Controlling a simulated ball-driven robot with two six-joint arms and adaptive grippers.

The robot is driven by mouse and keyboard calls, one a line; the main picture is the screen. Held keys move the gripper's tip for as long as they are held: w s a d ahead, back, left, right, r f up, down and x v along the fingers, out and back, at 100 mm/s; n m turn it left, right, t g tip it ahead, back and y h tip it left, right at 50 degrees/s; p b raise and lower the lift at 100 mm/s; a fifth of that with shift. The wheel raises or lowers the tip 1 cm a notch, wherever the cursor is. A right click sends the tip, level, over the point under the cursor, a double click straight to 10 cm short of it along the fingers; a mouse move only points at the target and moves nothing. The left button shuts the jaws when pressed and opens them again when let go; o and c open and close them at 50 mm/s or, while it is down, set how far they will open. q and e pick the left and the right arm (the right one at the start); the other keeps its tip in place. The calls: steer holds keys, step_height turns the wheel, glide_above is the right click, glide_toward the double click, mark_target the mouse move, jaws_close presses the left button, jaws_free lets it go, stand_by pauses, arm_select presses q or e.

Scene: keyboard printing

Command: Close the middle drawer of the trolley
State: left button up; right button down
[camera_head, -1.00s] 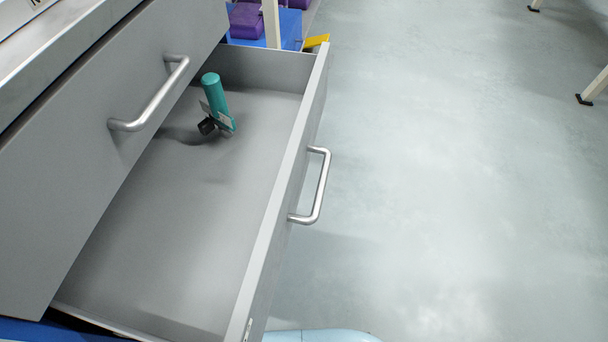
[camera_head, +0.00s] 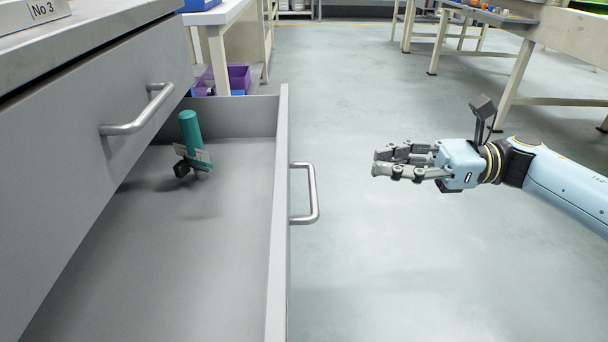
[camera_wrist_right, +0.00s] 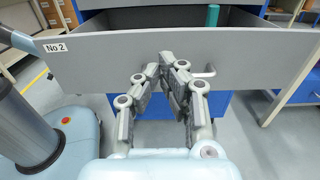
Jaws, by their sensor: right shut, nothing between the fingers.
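The grey middle drawer (camera_head: 284,225) of the trolley stands pulled out in the head view, with a silver bar handle (camera_head: 312,192) on its front. My left gripper is not in view.
The drawer above (camera_head: 75,150) is closed, with its own handle (camera_head: 140,115). A purple bin (camera_head: 238,78) and a white table (camera_head: 215,15) stand behind. Another table (camera_head: 540,45) stands at the far right. The floor right of the drawer is clear.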

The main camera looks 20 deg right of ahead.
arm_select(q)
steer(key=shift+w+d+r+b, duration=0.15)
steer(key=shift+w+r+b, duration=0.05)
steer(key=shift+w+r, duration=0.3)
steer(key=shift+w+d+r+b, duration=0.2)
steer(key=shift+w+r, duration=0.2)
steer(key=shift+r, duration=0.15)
arm_select(e)
steer(key=x, duration=1.2)
steer(key=shift+w+a+f, duration=0.1)
steer(key=shift+a, duration=0.05)
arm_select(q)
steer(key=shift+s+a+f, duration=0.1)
arm_select(e)
steer(key=shift+a, duration=0.1)
